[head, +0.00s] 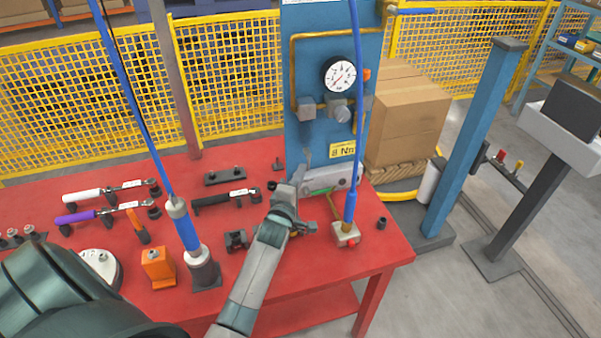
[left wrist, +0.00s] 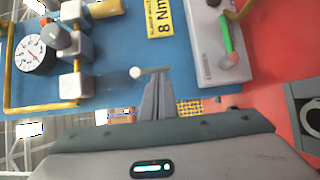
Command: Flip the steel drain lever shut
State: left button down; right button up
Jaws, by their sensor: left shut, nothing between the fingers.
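The steel drain lever (left wrist: 152,71), a short rod with a pale round end, shows in front of the blue panel (left wrist: 115,50) in the left wrist view. My left gripper (left wrist: 158,76) is shut and empty, with its fingertips right at the lever; I cannot tell whether they touch. In the head view my left gripper (head: 297,174) is at the foot of the blue panel (head: 320,125), left of a grey block (head: 335,179). The lever is small and hard to make out there. My right gripper is not in view.
A green-handled lever (left wrist: 228,34) sits on the grey block. A blue hose (head: 354,130) runs down to a fitting (head: 345,234) on the red table (head: 280,280). Torque wrenches, sockets and an orange block (head: 158,268) lie to the left. A gauge (head: 339,76) is on the panel.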

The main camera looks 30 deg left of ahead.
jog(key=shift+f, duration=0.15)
pick_arm(q)
jog(key=shift+d+f+n+b, duration=0.15)
jog(key=shift+n+b, duration=0.15)
jog(key=shift+b, duration=0.2)
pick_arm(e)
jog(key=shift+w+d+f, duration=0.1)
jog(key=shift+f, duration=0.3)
pick_arm(q)
jog(key=shift+w+b, duration=0.1)
jog(key=shift+b, duration=0.3)
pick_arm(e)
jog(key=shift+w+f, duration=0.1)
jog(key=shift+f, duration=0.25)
